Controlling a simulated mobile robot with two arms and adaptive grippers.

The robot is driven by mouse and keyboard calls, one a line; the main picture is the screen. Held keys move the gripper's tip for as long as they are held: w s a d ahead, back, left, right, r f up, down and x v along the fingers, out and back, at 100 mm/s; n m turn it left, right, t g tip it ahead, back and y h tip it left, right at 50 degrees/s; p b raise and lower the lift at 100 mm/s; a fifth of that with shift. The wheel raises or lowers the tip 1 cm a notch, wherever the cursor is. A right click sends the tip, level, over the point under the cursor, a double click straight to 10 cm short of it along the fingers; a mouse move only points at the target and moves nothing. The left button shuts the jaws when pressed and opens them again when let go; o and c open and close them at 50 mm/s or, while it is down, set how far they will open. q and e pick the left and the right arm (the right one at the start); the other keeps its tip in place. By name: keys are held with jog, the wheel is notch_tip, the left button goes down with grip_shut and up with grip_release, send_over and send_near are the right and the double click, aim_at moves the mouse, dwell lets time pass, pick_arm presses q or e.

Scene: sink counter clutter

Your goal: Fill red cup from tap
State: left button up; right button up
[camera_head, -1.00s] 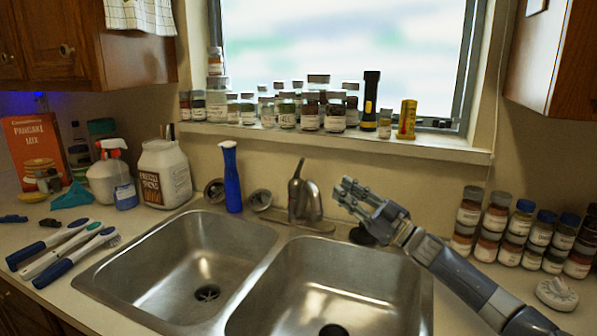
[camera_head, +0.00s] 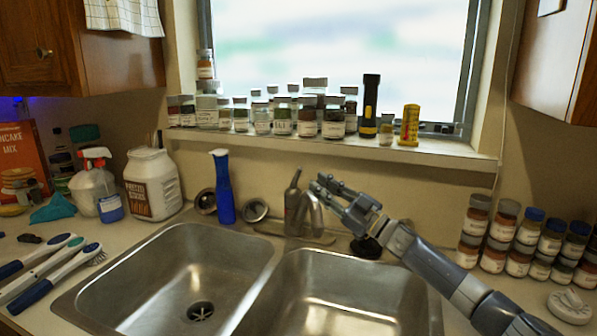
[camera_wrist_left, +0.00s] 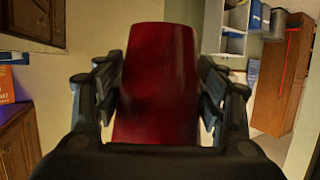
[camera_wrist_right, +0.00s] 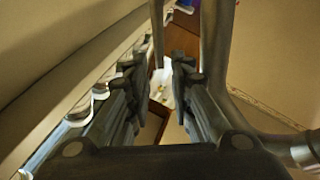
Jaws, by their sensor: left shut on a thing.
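The red cup (camera_wrist_left: 158,80) shows only in the left wrist view. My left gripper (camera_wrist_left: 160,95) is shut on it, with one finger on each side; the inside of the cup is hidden. The metal tap (camera_head: 312,212) stands behind the double sink, its lever (camera_head: 293,190) pointing up. My right gripper (camera_head: 328,186) is just right of the tap's top in the head view. Its fingers are apart in the right wrist view (camera_wrist_right: 160,75), with metal tap parts close by. Whether they touch the tap, I cannot tell.
The left basin (camera_head: 165,275) and right basin (camera_head: 350,295) look empty. A blue bottle (camera_head: 223,190) stands left of the tap. Stacked jars (camera_head: 500,240) stand at right, and several jars and a flashlight (camera_head: 369,105) line the windowsill. Brushes (camera_head: 40,270) lie at left.

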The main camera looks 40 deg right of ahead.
aim_at(299, 171)
jog(key=shift+p+x, duration=0.7)
jog(key=shift+x, duration=3.35)
jog(key=shift+d, duration=0.1)
grip_shut()
